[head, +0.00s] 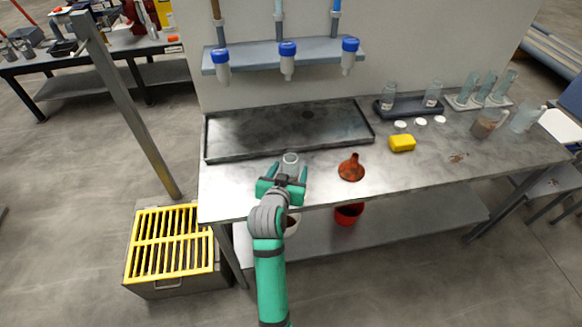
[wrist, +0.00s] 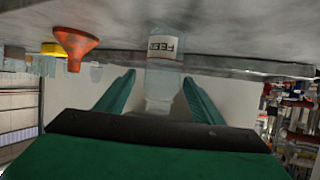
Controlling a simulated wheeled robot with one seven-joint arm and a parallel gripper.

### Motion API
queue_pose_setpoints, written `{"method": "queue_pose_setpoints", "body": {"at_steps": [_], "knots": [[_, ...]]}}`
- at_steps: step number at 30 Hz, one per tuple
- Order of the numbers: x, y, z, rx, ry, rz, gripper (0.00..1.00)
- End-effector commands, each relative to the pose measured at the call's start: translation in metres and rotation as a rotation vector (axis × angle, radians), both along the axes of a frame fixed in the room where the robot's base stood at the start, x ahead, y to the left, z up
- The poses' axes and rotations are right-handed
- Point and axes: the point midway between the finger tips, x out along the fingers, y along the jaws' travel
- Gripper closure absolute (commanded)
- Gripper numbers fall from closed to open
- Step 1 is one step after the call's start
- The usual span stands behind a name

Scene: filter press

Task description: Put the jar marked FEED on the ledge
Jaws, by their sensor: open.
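The jar marked FEED (wrist: 164,68) is clear, with a white label whose lettering appears upside down in the wrist view. In the head view the jar (head: 290,160) stands on the bench near its front edge, left of the funnel. My gripper (head: 289,170) is open, with its green fingers pointing at the jar from the front. In the wrist view the jar lies between the fingers of my gripper (wrist: 160,82), with gaps on both sides. The grey-blue ledge (head: 258,56) runs along the wall above the bench, with several blue-capped vessels along it.
A dark shallow tray (head: 223,152) lies behind the jar. An orange funnel (head: 351,169) stands to the right, with a yellow sponge (head: 402,144) beyond it. Bottles in a dark rack (head: 409,106) stand at the back right.

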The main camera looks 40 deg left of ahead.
Motion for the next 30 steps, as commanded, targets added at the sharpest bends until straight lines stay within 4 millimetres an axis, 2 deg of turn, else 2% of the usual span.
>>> {"method": "queue_pose_setpoints", "body": {"at_steps": [6, 13, 18, 25, 30], "knots": [[-0.039, -0.019, 0.017, 0.001, 0.0, 0.003, 0.38], [-0.066, -0.033, 0.03, 0.0, 0.0, 0.002, 0.38], [-0.074, -0.037, 0.034, 0.0, -0.001, 0.002, 0.38], [-0.075, -0.038, 0.034, 0.0, 0.0, 0.001, 0.38], [-0.077, -0.055, 0.016, 0.002, 0.005, -0.011, 0.38]]}}
